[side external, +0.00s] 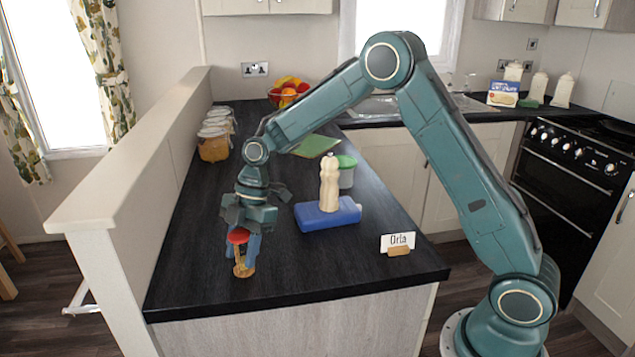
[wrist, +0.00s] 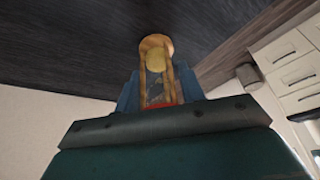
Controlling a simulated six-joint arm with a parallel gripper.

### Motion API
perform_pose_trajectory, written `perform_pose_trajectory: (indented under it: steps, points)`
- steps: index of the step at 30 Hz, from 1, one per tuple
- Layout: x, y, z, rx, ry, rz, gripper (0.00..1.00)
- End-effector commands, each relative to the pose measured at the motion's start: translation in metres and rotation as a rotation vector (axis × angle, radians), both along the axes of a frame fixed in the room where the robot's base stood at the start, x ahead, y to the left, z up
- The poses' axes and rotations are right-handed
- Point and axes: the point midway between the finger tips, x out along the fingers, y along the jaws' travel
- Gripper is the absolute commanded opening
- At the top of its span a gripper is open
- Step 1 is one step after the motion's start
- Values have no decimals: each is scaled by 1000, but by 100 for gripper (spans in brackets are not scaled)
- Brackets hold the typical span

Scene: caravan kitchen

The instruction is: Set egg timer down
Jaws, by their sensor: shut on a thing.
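The egg timer (side external: 239,237) is a sandglass with a red cap at the top and a wooden end at the bottom. My gripper (side external: 243,248) points down over the left front of the dark counter, shut on the timer with a blue finger at each side. The timer stands close to upright, its wooden end at or just above the counter; I cannot tell if it touches. In the wrist view, the timer's wooden end (wrist: 156,44) and posts reach out beyond my gripper (wrist: 158,88), against the dark counter top.
A blue box (side external: 325,216) with a cream bottle-shaped mill (side external: 329,184) on it lies to the right. A name card (side external: 397,241) stands near the front right corner. Jars (side external: 213,146) and a fruit bowl (side external: 288,93) are farther back. Bare counter (side external: 190,265) surrounds the timer.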

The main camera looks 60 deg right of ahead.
Motion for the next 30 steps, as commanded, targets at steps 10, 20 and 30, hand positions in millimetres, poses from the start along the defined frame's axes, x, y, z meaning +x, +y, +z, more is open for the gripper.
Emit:
perform_pose_trajectory:
  steps: [10, 20, 30]
  points:
    - [0, 0, -2, 0, 0, 0, 15]
    - [0, 0, -3, 0, -1, 0, 61]
    - [1, -1, 4, 1, -3, 0, 61]
